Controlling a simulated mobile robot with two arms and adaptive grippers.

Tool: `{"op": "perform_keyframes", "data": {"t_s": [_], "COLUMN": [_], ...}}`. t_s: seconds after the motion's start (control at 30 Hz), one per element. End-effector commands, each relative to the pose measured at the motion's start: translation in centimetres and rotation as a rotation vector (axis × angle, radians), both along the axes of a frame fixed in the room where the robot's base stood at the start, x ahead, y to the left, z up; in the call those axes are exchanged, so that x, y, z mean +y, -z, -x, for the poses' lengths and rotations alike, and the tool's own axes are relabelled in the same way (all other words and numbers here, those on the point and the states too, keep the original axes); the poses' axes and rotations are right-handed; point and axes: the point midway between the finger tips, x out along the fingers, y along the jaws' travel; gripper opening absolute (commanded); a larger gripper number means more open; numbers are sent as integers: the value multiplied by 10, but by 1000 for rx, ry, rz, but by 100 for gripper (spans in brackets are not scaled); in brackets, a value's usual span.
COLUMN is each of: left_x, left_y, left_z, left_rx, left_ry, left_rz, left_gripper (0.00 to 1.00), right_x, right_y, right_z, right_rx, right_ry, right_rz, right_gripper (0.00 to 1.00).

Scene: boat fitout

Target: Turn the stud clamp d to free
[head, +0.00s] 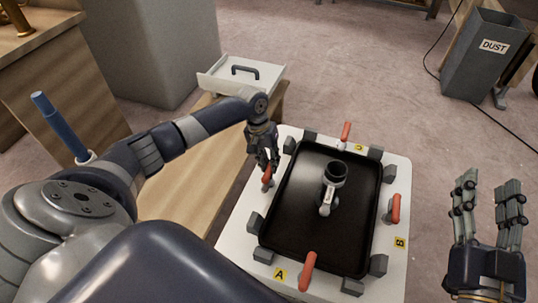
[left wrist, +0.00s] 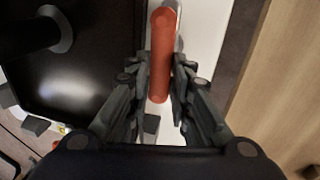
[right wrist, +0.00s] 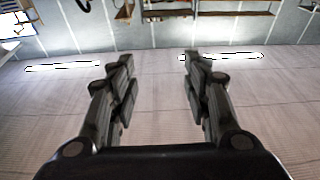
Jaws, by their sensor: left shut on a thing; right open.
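The red-handled clamp on the left side of the white table (head: 232,222) is the likely stud clamp d (head: 267,183); its letter label is not visible. In the left wrist view its red handle (left wrist: 161,60) lies lengthwise between the fingers. My left gripper (head: 268,163) is shut on that handle, with a finger against each side. My right gripper (head: 489,205) is open and empty, off to the right of the table.
A black tray (head: 290,215) with grey corner blocks lies on the table, with a dark cylindrical fitting (head: 332,180) standing in it. Other red-handled clamps are at the front by label A (head: 308,270), the right by label B (head: 393,208) and the back (head: 346,132). A wooden bench (head: 185,185) adjoins the table's left.

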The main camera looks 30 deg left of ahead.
Motion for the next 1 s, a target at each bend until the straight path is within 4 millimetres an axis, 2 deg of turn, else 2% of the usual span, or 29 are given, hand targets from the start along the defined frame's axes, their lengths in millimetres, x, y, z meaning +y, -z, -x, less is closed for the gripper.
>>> {"op": "perform_keyframes", "data": {"t_s": [0.03,0.3,0.43,0.6,0.9,0.93,1.0], "left_x": [-3,-5,-6,-7,-8,-8,-8], "left_y": [-10,-7,-4,1,5,5,6], "left_z": [-7,-1,2,6,11,11,12], "left_rx": [-23,-16,-11,-4,8,9,11], "left_ry": [3,29,39,48,53,53,52], "left_rz": [8,4,3,2,3,4,3], "left_gripper": [0,0,0,0,0,27,40], "right_x": [-1,-12,-17,-20,-20,-20,-20], "right_y": [7,71,95,110,111,111,111], "right_z": [0,15,27,36,36,36,36], "right_rx": [64,398,518,587,591,590,590], "right_ry": [4,24,31,34,34,34,34], "right_rz": [14,89,115,130,131,131,131], "right_gripper": [45,45,45,45,45,45,45]}}
